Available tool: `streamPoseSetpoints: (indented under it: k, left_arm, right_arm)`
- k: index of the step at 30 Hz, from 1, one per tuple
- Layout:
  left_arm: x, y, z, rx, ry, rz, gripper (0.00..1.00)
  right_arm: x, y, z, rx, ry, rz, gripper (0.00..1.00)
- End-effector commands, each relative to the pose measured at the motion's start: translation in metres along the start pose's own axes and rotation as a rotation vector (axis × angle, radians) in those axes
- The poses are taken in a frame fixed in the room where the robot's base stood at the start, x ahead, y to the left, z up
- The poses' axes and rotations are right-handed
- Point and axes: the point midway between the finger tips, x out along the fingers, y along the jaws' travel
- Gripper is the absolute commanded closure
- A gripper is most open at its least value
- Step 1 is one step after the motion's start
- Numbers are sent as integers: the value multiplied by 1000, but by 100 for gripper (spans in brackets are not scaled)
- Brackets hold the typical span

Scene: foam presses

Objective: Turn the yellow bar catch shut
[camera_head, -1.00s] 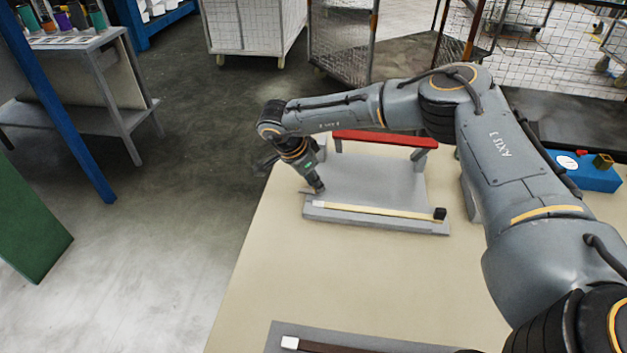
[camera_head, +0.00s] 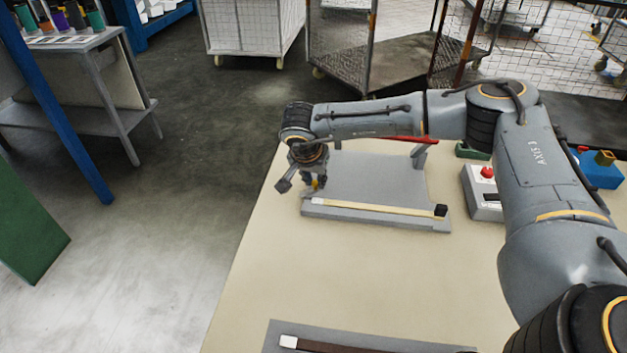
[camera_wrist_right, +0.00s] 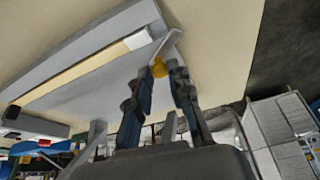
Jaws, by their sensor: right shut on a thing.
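The foam press (camera_head: 380,176) is a grey plate on the table, with a cream strip (camera_head: 375,208) along its front edge and a red bar (camera_head: 418,139) at its back. The yellow bar catch (camera_head: 315,183) is a small spot at the press's left front corner. In the right wrist view, yellow (camera_wrist_right: 159,69) shows between the fingertips, beside a pale metal corner. My right gripper (camera_head: 319,187) points down at that corner and is shut on the catch. The fingers hide most of the catch, so its angle cannot be told. My left gripper is not in view.
A control box with a red button (camera_head: 487,173) and a blue box (camera_head: 600,174) stand to the right. Another press (camera_head: 360,342) lies at the near edge. The table between the presses is clear. The table's left edge drops to open floor.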

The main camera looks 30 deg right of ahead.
Motion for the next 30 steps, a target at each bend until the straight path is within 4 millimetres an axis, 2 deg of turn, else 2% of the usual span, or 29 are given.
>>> streamPoseSetpoints:
  k: [21,30]
  left_arm:
    - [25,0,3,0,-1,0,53]
    - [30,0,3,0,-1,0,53]
  right_arm:
    - [2,7,-2,-608,0,-254,100]
    - [2,8,-3,-785,-1,-327,100]
